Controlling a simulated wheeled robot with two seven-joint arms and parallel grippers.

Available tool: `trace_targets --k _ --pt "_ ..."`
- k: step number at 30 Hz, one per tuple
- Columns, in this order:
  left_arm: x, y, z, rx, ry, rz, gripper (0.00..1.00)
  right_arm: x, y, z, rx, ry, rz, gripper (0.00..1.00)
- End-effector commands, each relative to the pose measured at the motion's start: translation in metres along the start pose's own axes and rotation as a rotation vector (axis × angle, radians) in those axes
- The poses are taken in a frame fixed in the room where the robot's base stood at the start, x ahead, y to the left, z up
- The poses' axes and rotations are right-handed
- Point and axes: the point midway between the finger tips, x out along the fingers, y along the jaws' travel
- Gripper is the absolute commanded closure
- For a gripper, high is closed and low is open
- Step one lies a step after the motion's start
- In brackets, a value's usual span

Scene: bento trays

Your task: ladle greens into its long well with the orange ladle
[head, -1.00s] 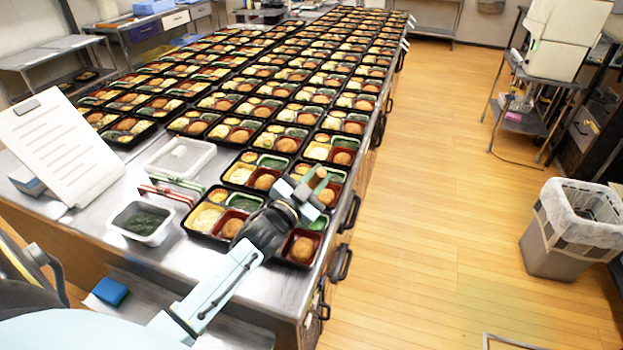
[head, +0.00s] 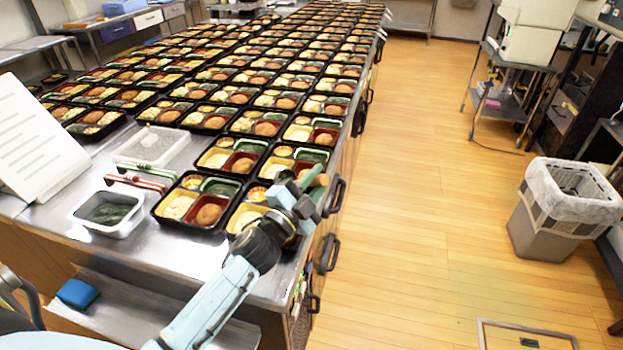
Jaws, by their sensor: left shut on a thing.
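My left gripper (head: 308,198) is over the front right tray, near the table's right edge. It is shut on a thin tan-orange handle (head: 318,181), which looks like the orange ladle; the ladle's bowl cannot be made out. The white tub of dark greens (head: 107,212) stands at the front left of the table. The front left bento tray (head: 196,223) has dark greens in its green long well (head: 221,187). The front right bento tray (head: 235,231) is partly covered by my gripper and wrist, which hide most of its long well. My right gripper is out of view.
Red and green tongs (head: 136,181) lie behind the tub, with a clear empty-looking container (head: 152,147) behind them. A white sign (head: 38,140) stands at left. Rows of filled trays stretch back. A bin (head: 565,210) stands on the open floor at right.

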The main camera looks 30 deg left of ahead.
Motion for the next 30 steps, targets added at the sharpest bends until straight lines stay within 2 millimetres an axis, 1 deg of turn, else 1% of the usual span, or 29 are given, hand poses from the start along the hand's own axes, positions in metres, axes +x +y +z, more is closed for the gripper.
trace_targets --k 1,6,9,12,18,30 --pt "-0.002 0.008 0.001 0.029 0.009 -0.001 1.0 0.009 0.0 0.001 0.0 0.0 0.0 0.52" --pt "-0.006 0.021 0.0 0.134 0.038 -0.001 1.0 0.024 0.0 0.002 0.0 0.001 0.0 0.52" --pt "-0.007 0.025 -0.001 0.175 0.049 -0.001 1.0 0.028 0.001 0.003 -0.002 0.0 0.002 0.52" --pt "-0.008 0.03 -0.002 0.215 0.06 -0.001 1.0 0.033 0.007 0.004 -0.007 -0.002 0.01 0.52" --pt "-0.009 0.035 -0.003 0.268 0.074 -0.001 1.0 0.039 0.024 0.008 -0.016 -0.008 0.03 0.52" --pt "-0.01 0.036 -0.003 0.284 0.078 -0.001 1.0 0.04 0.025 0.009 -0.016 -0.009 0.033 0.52"
